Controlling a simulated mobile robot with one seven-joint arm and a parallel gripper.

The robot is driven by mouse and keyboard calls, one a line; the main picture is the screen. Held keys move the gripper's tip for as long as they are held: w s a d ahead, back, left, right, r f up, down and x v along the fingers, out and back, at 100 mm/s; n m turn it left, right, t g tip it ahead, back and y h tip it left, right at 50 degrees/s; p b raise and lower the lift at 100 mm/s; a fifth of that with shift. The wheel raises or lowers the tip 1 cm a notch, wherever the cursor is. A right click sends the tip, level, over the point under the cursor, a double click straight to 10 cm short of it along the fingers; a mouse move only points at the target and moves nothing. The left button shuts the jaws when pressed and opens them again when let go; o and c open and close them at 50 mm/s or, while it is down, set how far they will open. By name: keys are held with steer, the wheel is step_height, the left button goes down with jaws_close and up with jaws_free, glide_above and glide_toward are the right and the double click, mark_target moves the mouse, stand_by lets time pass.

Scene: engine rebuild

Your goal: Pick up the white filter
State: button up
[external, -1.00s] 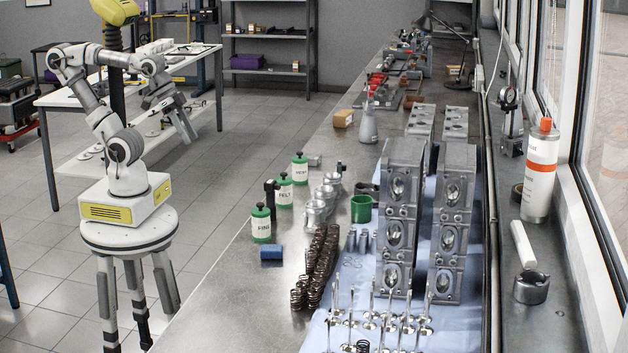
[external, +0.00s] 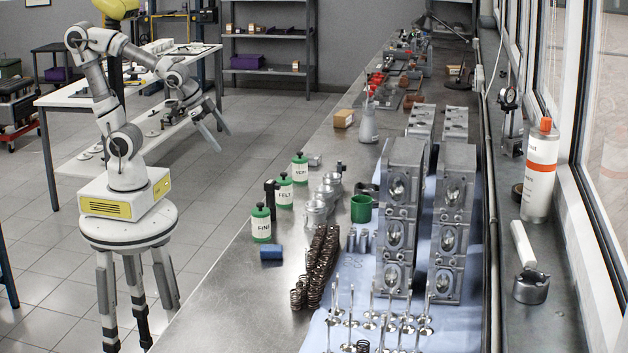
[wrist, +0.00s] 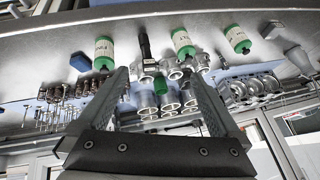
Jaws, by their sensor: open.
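Several white canisters with green caps, which look like the filters, stand upright in a row along the near edge of the metal bench. The one labelled FINE (external: 261,227) is nearest the external camera, FELT (external: 284,193) is behind it, and a third canister (external: 300,171) is farthest. In the wrist view they are FINE (wrist: 104,52) at upper left, FELT (wrist: 182,43) right of centre, and the third (wrist: 238,38) farther right. My gripper (external: 221,132) is open and empty, in the air left of the bench. Its spread fingers (wrist: 158,76) show in the wrist view.
A blue block (external: 271,253) lies beside FINE and a black upright tool (external: 271,195) stands between FINE and FELT. Pistons (external: 315,210), a green cup (external: 361,208), springs (external: 318,265) and valves (external: 372,318) crowd the bench. The front strip of bench is clear.

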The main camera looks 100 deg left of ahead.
steer(key=w+a+f+m+p, duration=0.2)
steer(key=w+a+f, duration=0.2)
steer(key=w+a, duration=0.1)
steer(key=m+t+h, duration=0.4)
steer(key=t+h, duration=0.2)
steer(key=h, duration=0.4)
glide_toward(269, 221)
steer(key=b+x, duration=0.2)
steer(key=b, duration=0.3)
steer(key=shift+w+d+f, duration=0.1)
steer(key=shift+w+d, duration=0.05)
steer(key=shift+w, duration=0.05)
steer(key=shift+w+d, duration=0.55)
steer(key=shift+w, duration=0.15)
steer(key=shift+f+x, duration=0.15)
steer(key=shift+x, duration=1.35)
steer(key=shift+f+x, duration=0.1)
steer(key=shift+x, duration=1.4)
steer(key=shift+a, duration=0.2)
